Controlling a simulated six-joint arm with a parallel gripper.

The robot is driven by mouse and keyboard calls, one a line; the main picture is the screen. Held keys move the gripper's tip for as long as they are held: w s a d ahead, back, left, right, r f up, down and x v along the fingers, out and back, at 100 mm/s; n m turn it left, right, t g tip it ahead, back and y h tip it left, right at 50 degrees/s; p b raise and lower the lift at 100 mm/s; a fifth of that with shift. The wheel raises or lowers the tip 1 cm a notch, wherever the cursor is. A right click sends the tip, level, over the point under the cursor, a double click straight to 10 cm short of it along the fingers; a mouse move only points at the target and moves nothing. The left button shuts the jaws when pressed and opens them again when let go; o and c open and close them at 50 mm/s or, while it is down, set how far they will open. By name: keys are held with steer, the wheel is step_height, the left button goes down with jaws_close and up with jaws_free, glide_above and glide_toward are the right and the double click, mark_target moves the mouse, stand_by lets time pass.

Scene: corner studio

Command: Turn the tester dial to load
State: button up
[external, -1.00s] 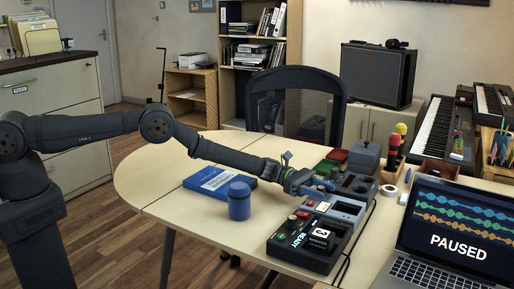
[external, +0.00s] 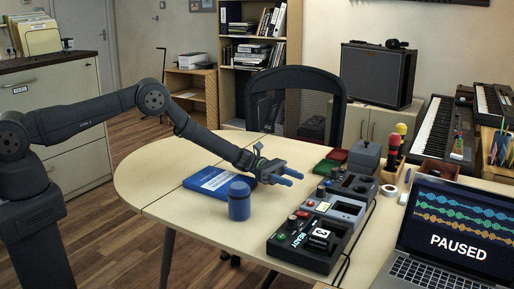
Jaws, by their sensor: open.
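A row of small bench devices stands right of centre on the table. A grey device (external: 343,206) with a pale recessed bay and small knobs at its left end lies in the middle. A black device (external: 318,252) marked READY, with a red knob (external: 292,221) and a white-faced block (external: 321,240), lies in front. A darker grey device (external: 366,184) with a round dark part lies behind. Which one is the tester, and where its dial points, are too small to tell. My gripper (external: 297,179) is open and empty, above the table left of the devices, touching none.
A blue lidded jar (external: 239,202) and a blue book (external: 214,183) are on the table below and left of my gripper. A laptop (external: 452,238) showing PAUSED is at the right. Red and green trays (external: 334,160) and a grey box (external: 365,155) are behind the devices.

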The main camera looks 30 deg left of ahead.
steer(key=shift+a, duration=0.2)
steer(key=s+d+r+n+t, duration=0.3)
steer(key=d+r+n+t, duration=0.15)
steer(key=r, duration=0.35)
glide_toward(321, 196)
steer(key=shift+w+d+r+t, duration=0.15)
steer(key=shift+w+d+t, duration=0.1)
steer(key=shift+d, duration=0.25)
steer(key=shift+w+d+r+t, duration=0.1)
steer(key=shift+w+d+r, duration=0.15)
steer(key=shift+d, duration=0.25)
steer(key=shift+m, duration=0.25)
steer(key=d, duration=0.5)
steer(key=shift+w+d+f, duration=0.1)
steer(key=shift+w+d, duration=0.1)
steer(key=shift+w, duration=0.1)
steer(key=shift+w+d, duration=0.1)
steer(key=shift+d, duration=0.95)
steer(key=c, duration=0.9)
